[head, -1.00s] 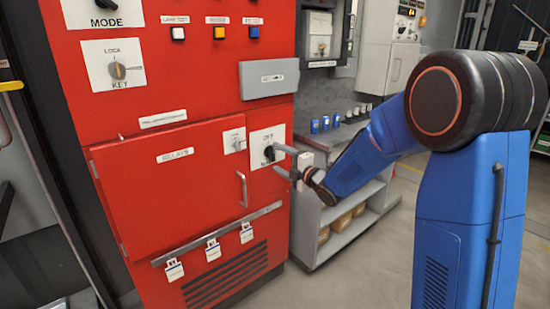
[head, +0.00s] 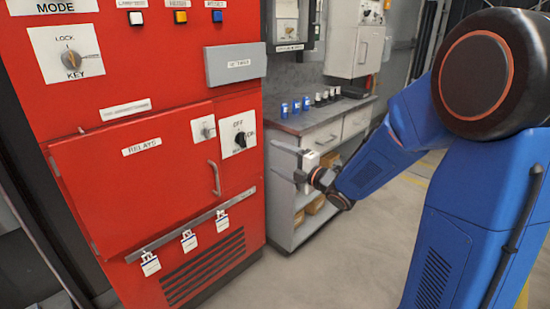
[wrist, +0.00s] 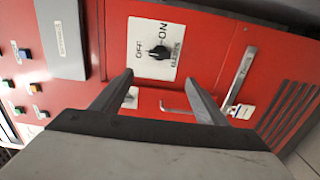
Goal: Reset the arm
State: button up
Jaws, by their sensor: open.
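My gripper (head: 288,163) is open and empty, in free air to the right of the red cabinet's edge in the head view. In the wrist view its two fingers (wrist: 163,100) stand apart, with the OFF/ON rotary switch (wrist: 159,52) beyond them and nothing between them. That black switch also shows on its white plate in the head view (head: 240,139), with its pointer turned up toward the right, and the gripper is apart from it. My blue arm reaches in from the right side of the head view.
The red cabinet (head: 110,85) has a shut relays door (head: 140,190) with a handle (head: 215,178) and a rail of hanging tags (head: 188,240). A grey bench (head: 310,122) with several blue and dark cans stands behind my gripper. The floor (head: 330,270) is clear in front.

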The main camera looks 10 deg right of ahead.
jog(key=s+d+m+g+h, duration=0.3)
jog(key=s+d+m+h, duration=0.7)
jog(key=s+d+m, duration=0.3)
jog(key=s+f+m+g, duration=0.2)
jog(key=s+m, duration=0.4)
jog(key=s, duration=0.7)
jog(key=s+a+f+m+g, duration=0.1)
jog(key=s+m+g, duration=0.4)
jog(key=s, duration=0.7)
jog(key=shift+s+a+f+m, duration=0.25)
jog(key=shift+s+f+m, duration=0.1)
jog(key=shift+s+m, duration=0.05)
